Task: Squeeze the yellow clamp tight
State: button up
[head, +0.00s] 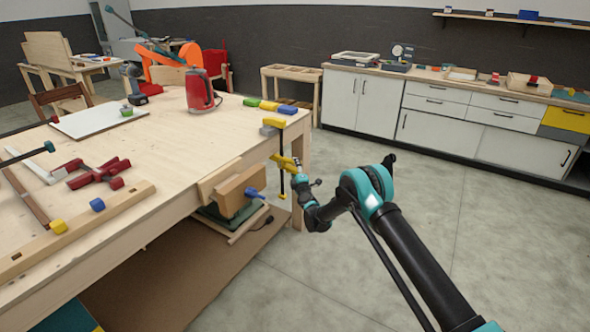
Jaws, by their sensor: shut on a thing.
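The yellow clamp (274,122) is at the right end of the wooden workbench (160,138). Its upper yellow jaw lies at the bench's corner, and its dark bar runs upright down beside the edge. A tilted yellow part (284,162) sits lower on the bar, below the bench top. My gripper (296,165) reaches in from the right and is shut on the clamp at this lower part. The fingertips are small and partly hidden, so the exact contact is unclear.
A wooden vise (238,192) with a blue handle juts from the bench's front edge, left of my gripper. Red clamps (95,172), a red canister (199,92) and a drill (134,82) are on the bench. The floor (330,270) to the right is clear up to white cabinets (425,130).

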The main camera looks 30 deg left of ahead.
jog(key=o, duration=1.9)
jog(key=shift+a+f, duration=0.1)
jog(key=shift+o, duration=0.4)
jog(key=o, duration=0.3)
jog(key=shift+s, duration=0.1)
jog(key=v, duration=0.9)
